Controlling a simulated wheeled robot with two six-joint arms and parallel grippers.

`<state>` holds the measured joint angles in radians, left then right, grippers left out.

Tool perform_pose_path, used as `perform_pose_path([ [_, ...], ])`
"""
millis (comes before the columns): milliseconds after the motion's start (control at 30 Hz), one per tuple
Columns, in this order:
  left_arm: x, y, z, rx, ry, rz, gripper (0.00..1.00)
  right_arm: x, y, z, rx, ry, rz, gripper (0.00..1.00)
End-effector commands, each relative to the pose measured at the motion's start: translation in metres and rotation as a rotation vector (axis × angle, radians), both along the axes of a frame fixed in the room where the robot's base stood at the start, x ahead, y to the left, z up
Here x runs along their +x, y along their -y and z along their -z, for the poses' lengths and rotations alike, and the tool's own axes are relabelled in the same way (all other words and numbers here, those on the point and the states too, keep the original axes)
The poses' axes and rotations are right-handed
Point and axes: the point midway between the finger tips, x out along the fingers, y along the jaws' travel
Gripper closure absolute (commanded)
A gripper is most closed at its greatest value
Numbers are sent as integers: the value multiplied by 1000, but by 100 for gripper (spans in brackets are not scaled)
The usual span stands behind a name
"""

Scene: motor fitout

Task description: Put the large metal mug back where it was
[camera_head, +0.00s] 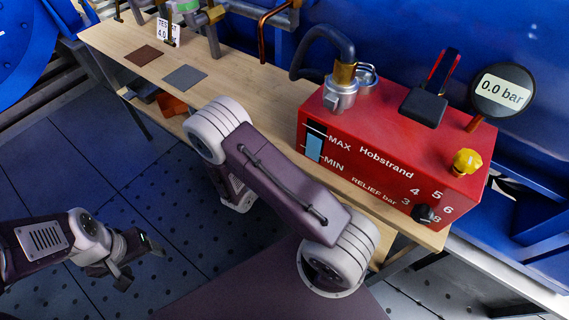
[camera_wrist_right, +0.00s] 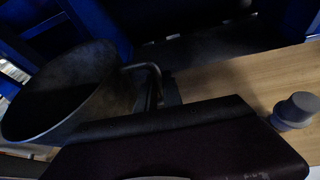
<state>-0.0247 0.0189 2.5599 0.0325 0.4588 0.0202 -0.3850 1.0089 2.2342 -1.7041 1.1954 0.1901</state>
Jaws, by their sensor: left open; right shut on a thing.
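The large metal mug (camera_wrist_right: 70,92) fills the left of the right wrist view, dark grey and tilted, with its wide mouth showing. Its bent handle (camera_wrist_right: 148,70) reaches to the dark fingers of my right gripper (camera_wrist_right: 163,95), which is shut on it. The head view shows neither the mug nor the right fingertips; my right arm covers part of the bench there. My left gripper (camera_head: 142,254) is open and empty above the floor at the lower left, well away from the bench.
The wooden bench (camera_head: 245,85) carries a red test pump (camera_head: 385,140), a brown mat (camera_head: 144,55) and a grey mat (camera_head: 185,77). An orange item (camera_head: 172,104) shows on the shelf below. A grey cylindrical object (camera_wrist_right: 297,109) stands by wood in the right wrist view.

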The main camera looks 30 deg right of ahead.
Motion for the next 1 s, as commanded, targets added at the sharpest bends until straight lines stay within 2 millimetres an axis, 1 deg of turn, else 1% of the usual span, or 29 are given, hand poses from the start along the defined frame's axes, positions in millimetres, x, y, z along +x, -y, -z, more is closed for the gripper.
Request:
perform_pose_path([
  [33, 0, 0, 13, 0, 0, 0, 31, 0, -1, 16, -1, 0, -1, 100],
  [100, 0, 0, 22, 0, 0, 0, 31, -1, -1, 30, -1, -2, -2, 100],
  [133, 0, 0, 24, 0, 0, 0, 31, 0, -1, 34, -1, -1, -2, 100],
  [200, 0, 0, 25, 0, 0, 0, 31, 0, -1, 36, -1, 1, -2, 100],
  [400, 0, 0, 22, 0, 0, 0, 31, 0, -2, 33, 0, 2, -1, 100],
  [533, 0, 0, 25, 0, 0, 0, 31, 0, -2, 38, -1, 1, -1, 100],
  [567, 0, 0, 25, 0, 0, 0, 31, -1, -2, 38, 1, -3, -2, 84],
  [600, 0, 0, 24, 0, 0, 0, 31, -1, -2, 38, 1, -3, -1, 73],
  [633, 0, 0, 24, 0, 0, 0, 31, -1, -2, 38, 1, -3, -1, 67],
  [900, 0, 0, 24, 0, 0, 0, 31, -1, -2, 37, 1, -3, -1, 67],
  [1000, 0, 0, 19, 0, 0, 0, 31, -1, -3, 31, 1, -3, -3, 67],
])
